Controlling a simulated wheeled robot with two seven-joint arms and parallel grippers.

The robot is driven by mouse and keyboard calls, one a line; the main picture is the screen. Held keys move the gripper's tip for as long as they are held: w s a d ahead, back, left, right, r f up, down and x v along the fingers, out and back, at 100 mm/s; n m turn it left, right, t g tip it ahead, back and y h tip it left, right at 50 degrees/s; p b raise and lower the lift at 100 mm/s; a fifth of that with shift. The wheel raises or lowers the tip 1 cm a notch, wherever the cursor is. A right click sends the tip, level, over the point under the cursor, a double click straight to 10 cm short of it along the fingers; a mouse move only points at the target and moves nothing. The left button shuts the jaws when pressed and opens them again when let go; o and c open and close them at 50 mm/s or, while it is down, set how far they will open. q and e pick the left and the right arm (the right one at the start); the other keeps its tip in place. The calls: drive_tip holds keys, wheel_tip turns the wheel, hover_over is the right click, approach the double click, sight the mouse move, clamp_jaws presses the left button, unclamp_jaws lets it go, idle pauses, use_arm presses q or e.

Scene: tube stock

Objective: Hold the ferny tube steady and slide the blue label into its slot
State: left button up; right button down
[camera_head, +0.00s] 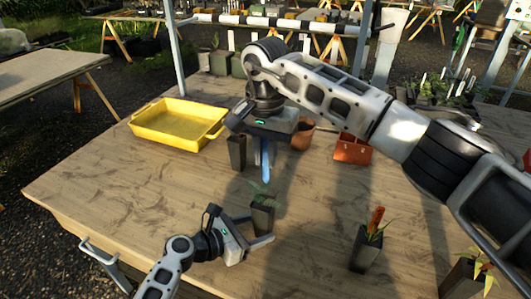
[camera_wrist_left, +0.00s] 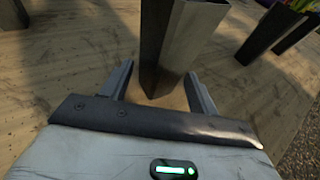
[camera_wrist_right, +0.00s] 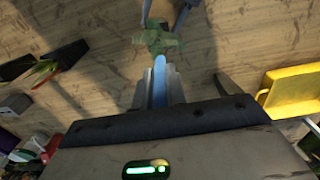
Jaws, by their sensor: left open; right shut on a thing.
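The ferny tube (camera_head: 262,216) is a dark square pot with green fronds, upright on the table. My left gripper (camera_head: 259,234) is open around its lower part; in the left wrist view the grey tube (camera_wrist_left: 182,40) stands between the spread fingers. My right gripper (camera_head: 265,141) is shut on the blue label (camera_head: 266,166), which points down above the fronds, apart from the pot. In the right wrist view the label (camera_wrist_right: 159,74) lines up toward the fern (camera_wrist_right: 158,38). The slot is hidden by the fronds.
A yellow tray (camera_head: 146,128) lies at the back left. A dark tube (camera_head: 237,153) stands behind the ferny one. A terracotta pot (camera_head: 302,136) and an orange-red box (camera_head: 352,150) stand further back. A tube with an orange label (camera_head: 365,250) stands front right. The table's left side is clear.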

use_arm(q)
drive_tip(key=shift+w+d+f, duration=0.25)
drive_tip(key=shift+w+d, duration=0.15)
drive_tip(key=shift+d, duration=0.15)
drive_tip(key=c, duration=0.4)
drive_tip(key=shift+c, duration=0.2)
